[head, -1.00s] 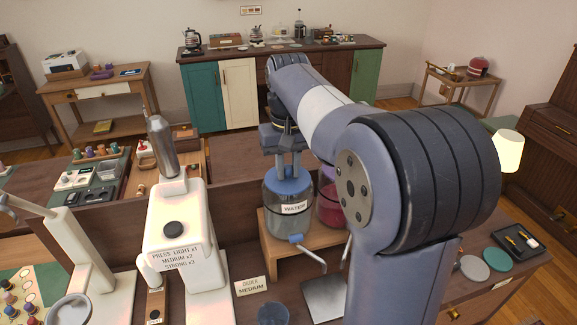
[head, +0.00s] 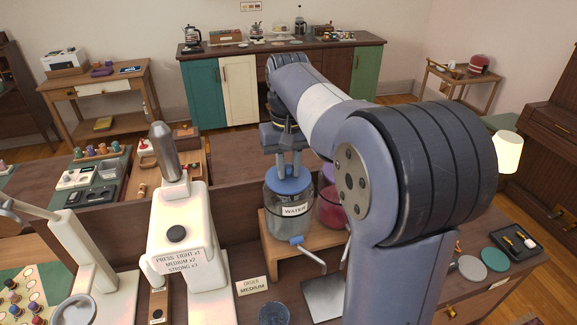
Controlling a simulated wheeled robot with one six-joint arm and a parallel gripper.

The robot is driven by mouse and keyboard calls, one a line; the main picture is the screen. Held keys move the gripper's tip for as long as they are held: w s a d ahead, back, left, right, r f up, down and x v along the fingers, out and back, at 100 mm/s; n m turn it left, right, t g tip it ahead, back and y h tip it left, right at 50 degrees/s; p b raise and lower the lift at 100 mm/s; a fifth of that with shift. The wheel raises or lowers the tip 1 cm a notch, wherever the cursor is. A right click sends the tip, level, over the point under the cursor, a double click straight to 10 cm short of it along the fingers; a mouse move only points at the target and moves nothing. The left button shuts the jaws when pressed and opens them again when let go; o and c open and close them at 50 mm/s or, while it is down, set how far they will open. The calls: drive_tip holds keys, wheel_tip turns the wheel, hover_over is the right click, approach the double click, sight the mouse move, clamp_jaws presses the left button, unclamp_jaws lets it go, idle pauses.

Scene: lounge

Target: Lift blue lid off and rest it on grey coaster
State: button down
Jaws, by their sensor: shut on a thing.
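The blue lid (head: 288,184) sits on top of the clear jar labelled WATER (head: 291,213), level as far as I can see. My gripper (head: 289,172) points down over the jar, its fingers shut on the top of the lid. The knob between the fingers is hidden. A grey coaster (head: 472,268) lies flat at the right on the counter, beside a green disc (head: 496,259). My gripper is well to the left of the coaster.
A jar of red liquid (head: 330,207) stands close to the right of the water jar, partly behind my arm. Both are on a wooden stand (head: 277,244). A white dispenser (head: 182,225) stands at the left. A blue cup (head: 273,313) is in front.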

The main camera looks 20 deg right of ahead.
drive_tip(key=shift+r, duration=0.15)
drive_tip(key=shift+r+p, duration=1.95)
drive_tip(key=shift+p, duration=0.2)
drive_tip(key=shift+f, duration=0.15)
